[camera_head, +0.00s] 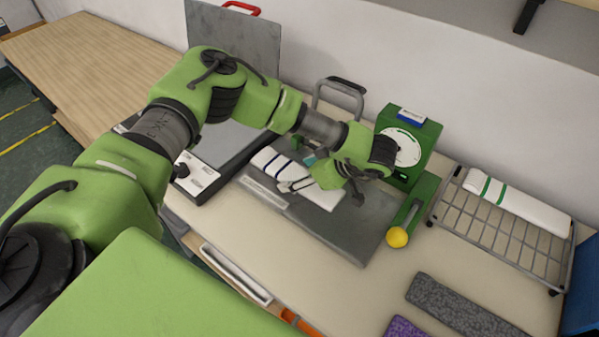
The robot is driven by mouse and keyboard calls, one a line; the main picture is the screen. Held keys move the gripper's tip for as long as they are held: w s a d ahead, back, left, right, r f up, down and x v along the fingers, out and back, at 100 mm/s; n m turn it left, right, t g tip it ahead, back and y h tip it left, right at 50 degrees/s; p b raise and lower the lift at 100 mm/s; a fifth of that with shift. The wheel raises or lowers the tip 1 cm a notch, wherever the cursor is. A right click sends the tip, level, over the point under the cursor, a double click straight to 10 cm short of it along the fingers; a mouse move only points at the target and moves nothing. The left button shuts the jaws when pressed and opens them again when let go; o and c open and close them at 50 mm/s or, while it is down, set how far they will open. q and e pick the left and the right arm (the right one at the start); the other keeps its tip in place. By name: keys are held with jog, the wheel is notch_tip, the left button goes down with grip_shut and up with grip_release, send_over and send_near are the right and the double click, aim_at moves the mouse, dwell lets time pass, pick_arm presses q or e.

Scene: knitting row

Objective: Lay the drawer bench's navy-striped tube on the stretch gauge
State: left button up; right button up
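A white tube with navy stripes (268,160) lies on a dark grey plate (345,232), which I take to be the bed of the stretch gauge. A green housing with a round white dial (402,147) and a lever with a yellow knob (397,237) stand at the plate's right side. My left gripper (326,190) is over the tube's right part, its fingers spread apart and partly hiding the tube. I cannot tell whether the fingers touch it. My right gripper is not in view.
A wire rack (502,238) at right holds a white tube with green stripes (517,203). A dark grey textured piece (460,305) and a purple one (405,328) lie in front. A press-like device with a raised plate (235,40) stands left. Bare tabletop lies front centre.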

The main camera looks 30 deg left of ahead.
pick_arm(q)
jog(key=shift+r, duration=0.1)
jog(key=shift+r, duration=0.2)
jog(key=b+v, duration=0.3)
jog(key=v, duration=0.9)
